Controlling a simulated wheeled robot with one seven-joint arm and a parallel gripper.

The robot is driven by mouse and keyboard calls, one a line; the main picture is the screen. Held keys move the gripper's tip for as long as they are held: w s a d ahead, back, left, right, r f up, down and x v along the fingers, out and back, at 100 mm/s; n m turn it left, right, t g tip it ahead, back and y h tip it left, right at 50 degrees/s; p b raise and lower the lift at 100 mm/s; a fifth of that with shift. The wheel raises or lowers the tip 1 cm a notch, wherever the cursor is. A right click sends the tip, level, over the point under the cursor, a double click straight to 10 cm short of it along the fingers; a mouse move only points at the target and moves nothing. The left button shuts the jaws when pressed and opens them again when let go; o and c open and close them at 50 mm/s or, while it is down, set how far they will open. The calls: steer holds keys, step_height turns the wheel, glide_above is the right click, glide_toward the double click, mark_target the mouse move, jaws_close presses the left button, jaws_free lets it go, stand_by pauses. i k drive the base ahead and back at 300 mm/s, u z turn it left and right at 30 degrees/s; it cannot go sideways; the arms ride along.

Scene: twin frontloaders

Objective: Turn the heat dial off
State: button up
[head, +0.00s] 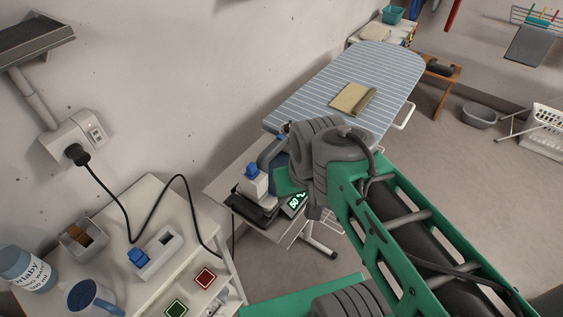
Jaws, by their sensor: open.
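A dark device with a lit display (294,203) reading about 50 stands on a small white side table (222,186), beside the ironing board. A white block with a blue top (254,181) stands upright at the device's back left. I cannot tell whether it is part of the device. No heat dial can be made out clearly; my arm covers part of the device's right side. My green and grey arm reaches in from the lower right, with its end joints over this spot. The jaws of my gripper are hidden behind these joints.
The striped ironing board (315,83) carries a folded tan cloth (352,98). At left, a white cabinet (140,200) holds a white box with a blue switch (138,258), a bottle (25,268) and a blue jug (92,298). A black cord (128,232) trails from a wall plug.

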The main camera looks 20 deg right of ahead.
mark_target(287, 126)
steer(key=k, duration=0.5)
steer(key=z, duration=1.4)
steer(key=i, duration=1.05)
steer(key=u, duration=2.1)
